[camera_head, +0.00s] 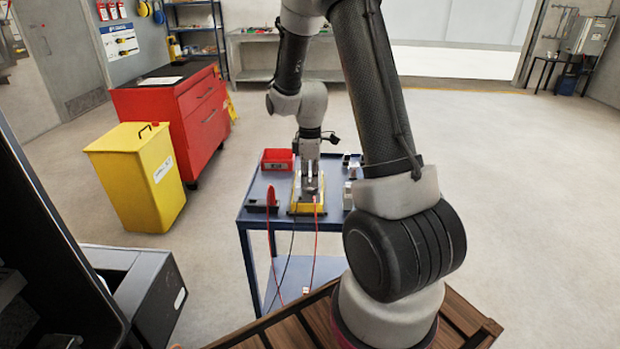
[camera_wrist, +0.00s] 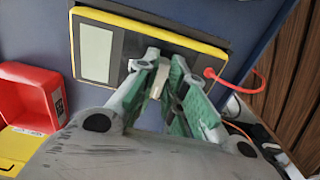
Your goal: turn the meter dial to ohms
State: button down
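The meter (camera_wrist: 120,43) lies on the blue cart, with a yellow rim, a dark face and a pale blank screen. In the head view the yellow meter (camera_head: 294,209) is mostly covered by my arm's end. My gripper (camera_wrist: 165,62) is over the face, beside the screen, with its green-padded fingers close together. A pale upright piece, seemingly the dial (camera_wrist: 159,79), fills the narrow gap between the pads. The dial's markings and setting are hidden. In the head view my gripper (camera_head: 309,196) points down at the meter.
A red bin (camera_wrist: 32,98) sits on the blue cart (camera_head: 255,216) beside the meter. A red lead (camera_wrist: 222,80) plugs in at the meter's edge and hangs off the cart. Small pale items (camera_head: 352,168) stand at the cart's right. A yellow bin (camera_head: 140,180) and red cabinet (camera_head: 196,118) stand left.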

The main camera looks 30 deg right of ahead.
dwell(0.4)
jog(key=m, duration=0.4)
jog(key=shift+m, duration=0.4)
jog(key=m, duration=0.4)
jog(key=shift+a+m, duration=0.15)
jog(key=shift+m, duration=0.15)
jog(key=m, duration=0.4)
jog(key=shift+a, duration=0.1)
jog(key=shift+a+m, duration=0.1)
jog(key=shift+m, duration=2.2)
jog(key=c, duration=1.5)
grip_release()
